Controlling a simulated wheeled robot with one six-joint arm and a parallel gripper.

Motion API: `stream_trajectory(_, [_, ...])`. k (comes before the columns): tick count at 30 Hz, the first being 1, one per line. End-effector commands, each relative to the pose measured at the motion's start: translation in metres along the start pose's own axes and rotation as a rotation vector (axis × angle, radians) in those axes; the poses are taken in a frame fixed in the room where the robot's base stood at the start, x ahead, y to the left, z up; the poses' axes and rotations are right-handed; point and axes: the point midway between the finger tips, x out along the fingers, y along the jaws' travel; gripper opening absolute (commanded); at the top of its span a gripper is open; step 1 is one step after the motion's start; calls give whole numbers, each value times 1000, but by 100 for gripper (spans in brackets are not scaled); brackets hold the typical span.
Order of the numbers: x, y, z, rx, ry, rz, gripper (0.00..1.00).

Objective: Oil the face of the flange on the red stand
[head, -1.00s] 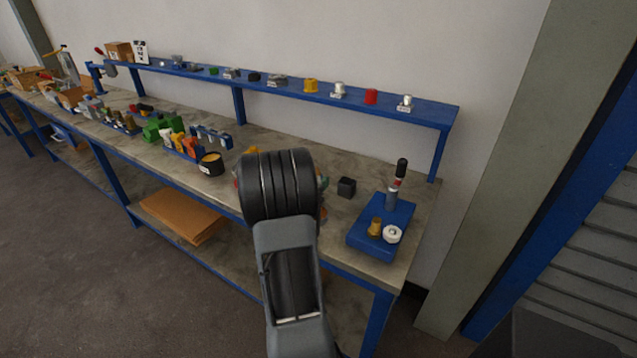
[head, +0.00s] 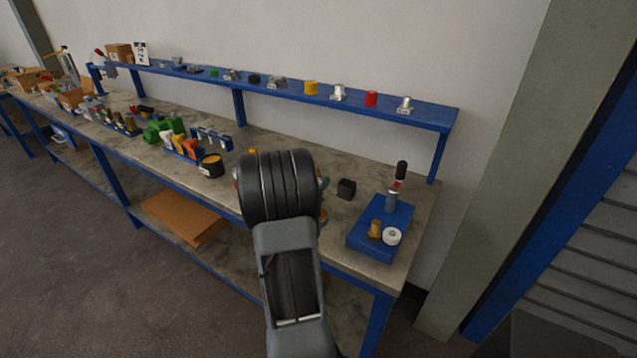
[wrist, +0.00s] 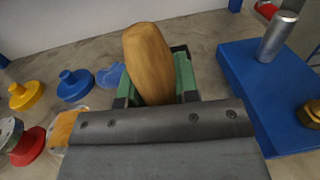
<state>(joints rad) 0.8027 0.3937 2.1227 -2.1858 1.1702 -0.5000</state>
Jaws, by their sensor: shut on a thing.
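In the wrist view, my gripper (wrist: 155,85) has green fingers closed on a brown wooden handle (wrist: 148,55). The handle's lower end is hidden behind the gripper body, so I cannot see what is on it. A red stand (wrist: 28,150) is at the lower left of the wrist view, left of my gripper and apart from it. A grey round part (wrist: 10,132) shows at the red stand, cut by the picture edge; its face is not clearly visible. In the head view, my arm hides the gripper and the red stand.
Yellow (wrist: 26,95) and blue (wrist: 73,85) stands are left of my gripper. An orange-brown piece (wrist: 66,127) lies near the red stand. A blue block (wrist: 245,75) with a metal post (wrist: 278,38) is at right. A black pot (head: 211,168) and black cube (head: 346,188) stand on the bench.

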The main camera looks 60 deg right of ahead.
Motion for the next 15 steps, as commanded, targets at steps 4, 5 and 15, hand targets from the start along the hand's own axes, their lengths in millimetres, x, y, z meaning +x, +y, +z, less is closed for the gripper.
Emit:
stream_trajectory(4, [0,0,17,1,-2,0,5])
stream_trajectory(5, [0,0,19,1,-2,0,5])
stream_trajectory(15, [0,0,48,2,-4,0,5])
